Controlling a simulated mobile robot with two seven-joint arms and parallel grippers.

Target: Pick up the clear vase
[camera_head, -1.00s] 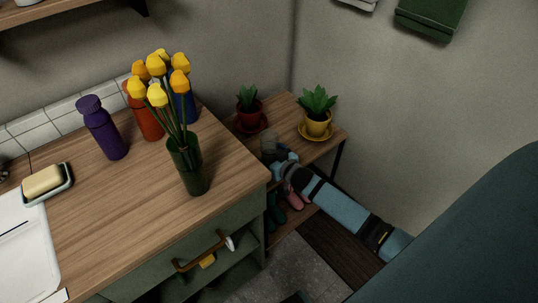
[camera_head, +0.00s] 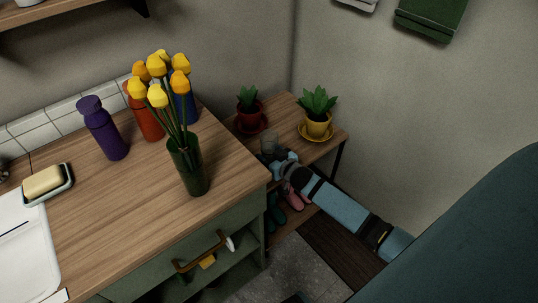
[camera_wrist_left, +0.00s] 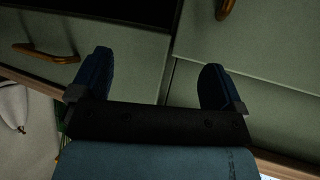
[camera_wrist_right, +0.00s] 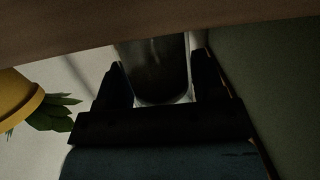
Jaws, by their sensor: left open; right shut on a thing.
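The clear vase (camera_head: 268,142) is a see-through greyish glass at the left side of the small wooden side table, beside the cabinet. In the right wrist view, the vase (camera_wrist_right: 155,68) stands between the two dark fingers. My right gripper (camera_head: 272,156) is shut on it, and the fingers hide part of its sides. I cannot tell whether its base touches the table. My left gripper (camera_wrist_left: 155,80) is open and empty in front of green cabinet drawers. It is not clearly seen in the head view.
On the side table (camera_head: 284,112) stand a red-potted plant (camera_head: 249,112) and a yellow-potted plant (camera_head: 317,115). The cabinet top (camera_head: 120,200) holds a green vase of yellow tulips (camera_head: 188,168), several bottles and a soap dish (camera_head: 66,190). Boots (camera_head: 295,195) are below the side table.

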